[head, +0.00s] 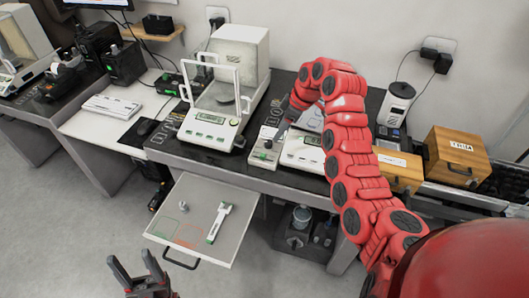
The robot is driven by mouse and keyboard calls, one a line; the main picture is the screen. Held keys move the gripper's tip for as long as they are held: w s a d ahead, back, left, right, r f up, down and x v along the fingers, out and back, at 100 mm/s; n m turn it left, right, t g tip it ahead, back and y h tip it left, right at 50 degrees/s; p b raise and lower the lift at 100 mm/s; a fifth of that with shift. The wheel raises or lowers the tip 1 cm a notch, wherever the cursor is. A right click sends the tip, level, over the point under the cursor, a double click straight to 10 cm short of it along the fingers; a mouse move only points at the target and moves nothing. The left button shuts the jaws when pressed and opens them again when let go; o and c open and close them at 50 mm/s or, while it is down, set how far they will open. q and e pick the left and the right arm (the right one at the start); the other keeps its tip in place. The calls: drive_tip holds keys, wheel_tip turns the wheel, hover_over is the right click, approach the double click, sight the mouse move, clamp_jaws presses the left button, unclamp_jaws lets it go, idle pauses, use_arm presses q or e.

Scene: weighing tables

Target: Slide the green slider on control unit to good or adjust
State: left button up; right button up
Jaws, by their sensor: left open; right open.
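The control unit (262,158) is a small pale box on the dark table, just right of the balance. It carries small dark and green marks, but the green slider and its labels are too small to make out. My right arm reaches over the table from the lower right. My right gripper (279,135) points down at the control unit's right side, close to it; I cannot tell whether it touches. It is open, and its fingers are small and partly hidden. My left gripper (130,258) is open and empty at the bottom left, in front of the drawer and far from the unit.
A glass-shielded balance (209,129) stands left of the unit. A white scale (302,152) sits close on its right, partly behind my arm. Wooden boxes (456,158) are farther right. An open drawer (236,236) holding small items juts out below the table.

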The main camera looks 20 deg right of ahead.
sight(263, 154)
drive_tip(key=p+x, duration=0.2)
drive_tip(key=x, duration=1.2)
drive_tip(key=shift+w, duration=0.1)
clamp_jaws()
idle(1.0)
